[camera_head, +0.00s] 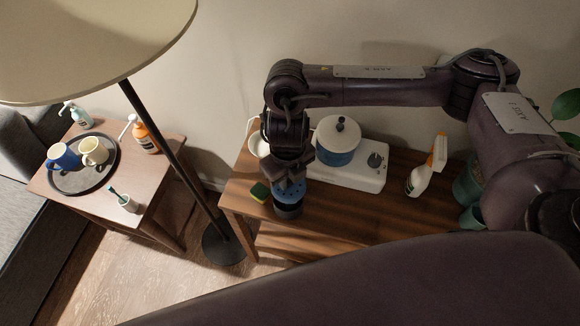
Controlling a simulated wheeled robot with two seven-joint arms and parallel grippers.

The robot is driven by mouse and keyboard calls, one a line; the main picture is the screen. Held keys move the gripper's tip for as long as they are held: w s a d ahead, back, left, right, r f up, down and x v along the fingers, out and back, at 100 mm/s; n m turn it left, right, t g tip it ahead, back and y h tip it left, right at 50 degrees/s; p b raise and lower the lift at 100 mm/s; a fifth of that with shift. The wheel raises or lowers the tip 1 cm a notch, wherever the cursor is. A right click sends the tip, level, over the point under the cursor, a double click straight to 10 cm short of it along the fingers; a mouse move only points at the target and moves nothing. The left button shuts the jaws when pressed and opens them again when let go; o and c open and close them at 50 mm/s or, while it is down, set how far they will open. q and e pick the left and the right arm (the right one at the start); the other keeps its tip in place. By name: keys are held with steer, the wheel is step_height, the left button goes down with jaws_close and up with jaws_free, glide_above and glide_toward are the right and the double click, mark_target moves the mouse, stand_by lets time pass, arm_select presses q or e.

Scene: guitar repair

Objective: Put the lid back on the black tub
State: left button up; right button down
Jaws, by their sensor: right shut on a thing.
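The black tub (289,211) stands on the wooden bench near its front left edge. A blue lid (290,195) with dark spots is right over the tub's mouth. My right gripper (291,184) points down from above and is shut on the lid. The jaws hide the lid's middle and back. I cannot tell whether the lid rests fully on the tub's rim or is slightly above it. My left gripper is not in view.
A white hot plate (360,176) with a blue-and-white pot (338,142) stands behind. A spray bottle (425,170) stands to the right. A floor lamp (170,140) rises at left.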

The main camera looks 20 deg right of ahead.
steer(key=shift+s+f+b, duration=0.1)
steer(key=shift+f+b, duration=1.2)
step_height(320, 180, down, 4)
steer(key=b, duration=0.3)
steer(key=shift+r, duration=0.2)
steer(key=shift+f, duration=0.1)
steer(key=shift+f, duration=0.1)
stand_by(0.5)
stand_by(0.7)
steer(key=c, duration=0.8)
jaws_free()
steer(key=shift+o, duration=0.2)
